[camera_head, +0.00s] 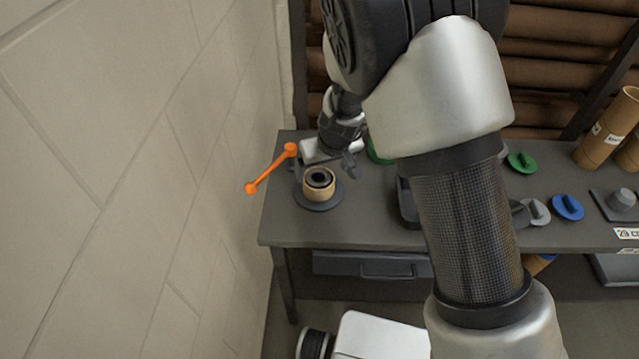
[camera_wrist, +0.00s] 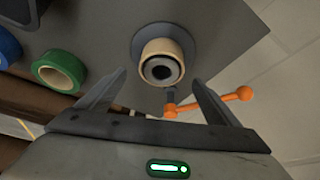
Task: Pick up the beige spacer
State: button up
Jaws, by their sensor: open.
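The beige spacer (camera_head: 319,184) is a short ring around a dark core with a pale centre. It stands on a round grey base (camera_head: 318,204) near the left end of the grey table. In the wrist view the spacer (camera_wrist: 147,50) shows end-on, just beyond and roughly between my fingertips. My gripper (camera_head: 325,166) is open and empty behind the spacer, its fingers apart; it also shows in the wrist view (camera_wrist: 158,77). I see no contact with the spacer.
An orange crank handle (camera_head: 270,170) with ball ends is beside the spacer, and near my right finger in the wrist view. A green tape roll (camera_wrist: 58,72) lies to the left there. A wall (camera_head: 140,180) is close on the left. Cardboard tubes (camera_head: 606,130) stand at right.

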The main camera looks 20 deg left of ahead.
aim_at(318, 178)
jog(key=x, duration=0.8)
jog(key=shift+s+a, duration=0.1)
jog(key=shift+r, duration=0.1)
jog(key=c, duration=1.2)
jog(key=shift+o, duration=0.2)
